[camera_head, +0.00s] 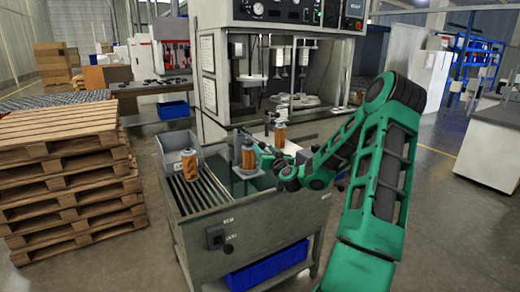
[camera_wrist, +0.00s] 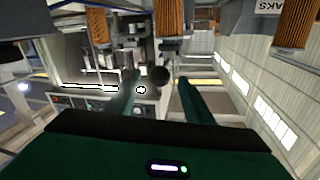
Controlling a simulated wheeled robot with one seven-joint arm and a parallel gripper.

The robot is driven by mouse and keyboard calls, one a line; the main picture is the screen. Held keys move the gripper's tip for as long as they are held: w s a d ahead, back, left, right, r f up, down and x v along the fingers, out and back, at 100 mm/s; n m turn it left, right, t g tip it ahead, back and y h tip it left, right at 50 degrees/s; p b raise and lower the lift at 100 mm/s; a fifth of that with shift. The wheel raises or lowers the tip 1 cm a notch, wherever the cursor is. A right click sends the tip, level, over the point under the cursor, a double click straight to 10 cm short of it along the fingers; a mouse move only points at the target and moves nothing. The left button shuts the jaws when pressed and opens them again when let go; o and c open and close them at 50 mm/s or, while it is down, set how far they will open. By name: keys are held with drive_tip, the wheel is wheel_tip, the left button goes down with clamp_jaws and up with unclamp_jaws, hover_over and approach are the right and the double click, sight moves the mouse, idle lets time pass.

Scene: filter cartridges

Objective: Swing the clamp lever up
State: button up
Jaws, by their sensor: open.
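My gripper (camera_wrist: 158,80) is open, its two green fingers reaching forward in the wrist view. A dark round knob (camera_wrist: 160,75), which looks like the end of the clamp lever, shows between the fingertips. I cannot tell whether they touch it. In the head view my gripper (camera_head: 265,158) is beside the orange cartridge (camera_head: 248,156) that stands upright in a grey fixture (camera_head: 238,146) on the bench. The lever itself is not clear there, being small and partly behind my gripper. Orange cartridges also show along the top of the wrist view, one (camera_wrist: 168,17) near the middle.
Another cartridge (camera_head: 190,165) stands on the slatted left part of the bench, beside a grey bin (camera_head: 172,142). A further cartridge (camera_head: 280,134) stands behind my gripper. A test machine (camera_head: 208,90) rises behind the bench. Stacked pallets (camera_head: 70,170) are at left; a blue crate (camera_head: 265,268) is below.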

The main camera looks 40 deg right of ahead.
sight(263, 147)
drive_tip(key=shift+x, duration=1.95)
drive_tip(key=shift+c, duration=0.2)
clamp_jaws()
drive_tip(key=shift+r, duration=0.1)
